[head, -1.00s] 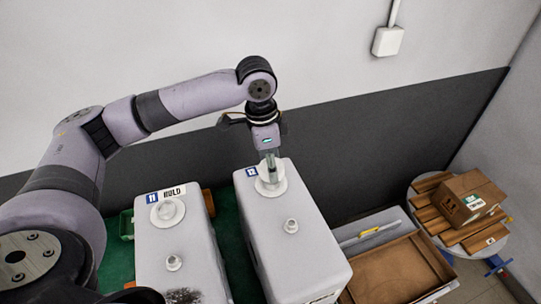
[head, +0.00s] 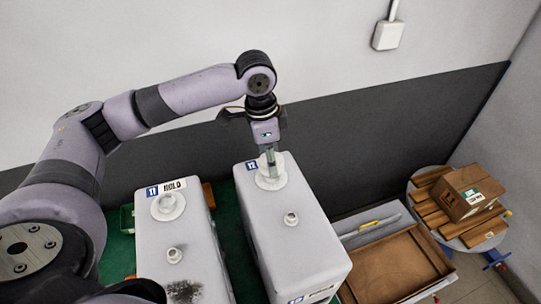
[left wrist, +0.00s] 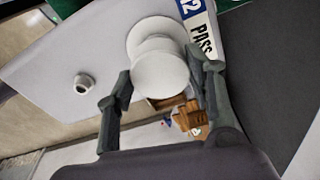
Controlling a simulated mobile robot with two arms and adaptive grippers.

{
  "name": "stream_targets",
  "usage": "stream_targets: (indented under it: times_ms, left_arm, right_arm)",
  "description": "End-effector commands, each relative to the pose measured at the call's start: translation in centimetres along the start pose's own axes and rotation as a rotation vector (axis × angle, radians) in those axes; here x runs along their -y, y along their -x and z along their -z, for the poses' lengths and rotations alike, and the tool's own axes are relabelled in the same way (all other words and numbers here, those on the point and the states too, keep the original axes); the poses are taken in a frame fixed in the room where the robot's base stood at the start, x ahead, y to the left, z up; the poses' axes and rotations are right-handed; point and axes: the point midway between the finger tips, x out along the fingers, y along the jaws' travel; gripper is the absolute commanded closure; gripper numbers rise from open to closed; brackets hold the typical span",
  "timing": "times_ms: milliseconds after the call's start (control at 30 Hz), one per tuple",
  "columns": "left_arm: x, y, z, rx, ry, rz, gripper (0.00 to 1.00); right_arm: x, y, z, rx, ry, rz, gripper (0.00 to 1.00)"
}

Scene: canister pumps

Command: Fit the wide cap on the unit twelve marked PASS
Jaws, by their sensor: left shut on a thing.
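Unit twelve is the right white canister (head: 300,245), with a blue 12 tag (head: 251,165) on top. The left wrist view shows PASS (left wrist: 204,42) beside its number. My left gripper (head: 269,152) points down over its wide neck (head: 270,178). It is shut on the wide cap (left wrist: 160,72), a white disc between the fingers in the left wrist view. The cap overlaps the wide neck (left wrist: 152,28) there; I cannot tell whether they touch. My right gripper is not in view.
Unit eleven (head: 185,240), marked HOLD, stands close on the left. Its wide neck (head: 168,206) is uncapped. A small neck (head: 291,219) rises from unit twelve. A brown tray (head: 397,267) and a round stand with a carton (head: 468,195) are at right.

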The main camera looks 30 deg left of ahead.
Motion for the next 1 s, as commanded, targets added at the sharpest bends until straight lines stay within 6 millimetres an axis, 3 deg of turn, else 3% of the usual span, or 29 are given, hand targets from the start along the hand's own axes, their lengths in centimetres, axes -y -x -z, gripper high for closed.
stream_targets:
  times_ms: [1000]
  left_arm:
    - [0.0,-1.4,-0.2,0.001,0.000,-0.001,0.65]
  right_arm:
    - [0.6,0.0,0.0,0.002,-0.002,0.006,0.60]
